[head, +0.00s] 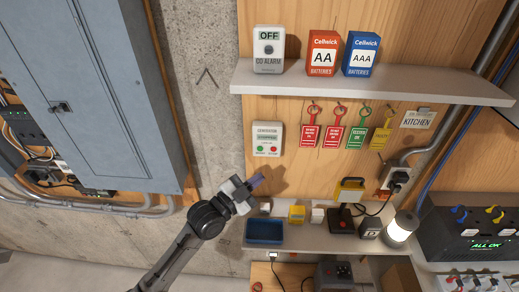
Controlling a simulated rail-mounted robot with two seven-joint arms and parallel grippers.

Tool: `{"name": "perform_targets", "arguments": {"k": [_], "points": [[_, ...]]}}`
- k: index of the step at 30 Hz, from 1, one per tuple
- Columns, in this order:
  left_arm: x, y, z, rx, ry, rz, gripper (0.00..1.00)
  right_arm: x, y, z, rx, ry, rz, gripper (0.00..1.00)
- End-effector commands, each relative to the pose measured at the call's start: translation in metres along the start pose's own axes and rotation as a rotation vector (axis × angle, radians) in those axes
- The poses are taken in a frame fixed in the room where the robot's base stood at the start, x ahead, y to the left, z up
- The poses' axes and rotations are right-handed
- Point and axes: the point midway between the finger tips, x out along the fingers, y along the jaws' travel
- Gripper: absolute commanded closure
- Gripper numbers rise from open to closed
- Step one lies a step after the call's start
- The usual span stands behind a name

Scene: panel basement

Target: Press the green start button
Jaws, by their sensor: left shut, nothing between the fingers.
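A white wall box (267,129) hangs on the wooden panel below the shelf. It has a small display with a word too small to read surely. Near its bottom edge are a green button (260,149) and a red button (273,149) side by side. My left gripper (257,180) comes up from the lower left, its fingers shut and empty. In the picture it is below the box and a little left of the green button, apart from it. The buttons are not hidden. My right gripper is not in view.
A shelf (370,84) above holds a CO alarm (269,50) and two battery boxes. Hanging tags (333,133) are right of the wall box. Below, a ledge carries a blue tray (265,231), small boxes and a lit lantern (401,228). A grey electrical cabinet (105,75) is at left.

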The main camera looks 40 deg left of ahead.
Motion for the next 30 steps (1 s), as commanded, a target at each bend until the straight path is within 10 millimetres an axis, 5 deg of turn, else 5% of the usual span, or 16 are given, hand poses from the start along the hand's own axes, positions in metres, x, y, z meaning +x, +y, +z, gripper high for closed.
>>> {"name": "perform_targets", "arguments": {"k": [11, 30], "points": [[0.003, -0.001, 0.003, -0.001, -0.001, 0.001, 1.00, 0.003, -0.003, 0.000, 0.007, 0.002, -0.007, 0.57], [0.051, -0.036, 0.039, 0.000, -0.001, 0.001, 1.00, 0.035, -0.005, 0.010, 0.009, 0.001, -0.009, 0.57]]}}
